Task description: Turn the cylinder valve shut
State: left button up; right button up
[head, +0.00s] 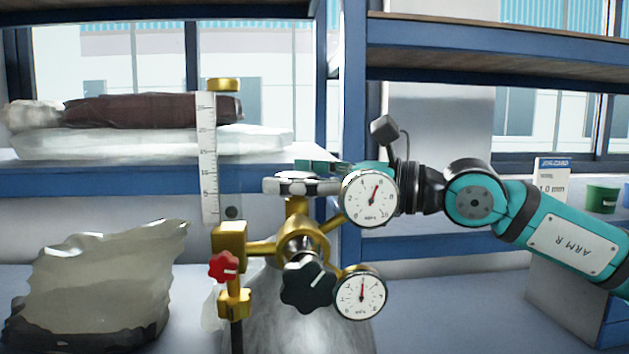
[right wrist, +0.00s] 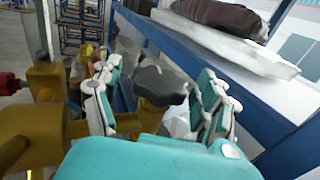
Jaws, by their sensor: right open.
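The grey lobed handwheel of the cylinder valve (right wrist: 160,84) shows in the right wrist view, between the spread fingers of my right gripper (right wrist: 160,74). The fingers stand on either side of it, with a visible gap on each side. In the head view my right gripper (head: 300,180) reaches in from the right at the top of the brass valve stem (head: 296,207), and its fingers largely hide the handwheel. The grey gas cylinder (head: 275,325) stands below, partly hidden by the brass regulator (head: 230,240). My left gripper is not in view.
An upper gauge (head: 371,198) is close in front of my right wrist. A lower gauge (head: 360,293), black knob (head: 307,286), red knob (head: 223,267) and scaled tube (head: 208,160) crowd the front. A blue shelf (head: 120,182) with wrapped bundles stands behind; a crumpled bag (head: 95,285) lies left.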

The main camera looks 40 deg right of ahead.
jog(key=shift+v, duration=0.85)
jog(key=v, duration=0.5)
jog(key=shift+s+d, duration=0.2)
jog(key=shift+s, duration=0.15)
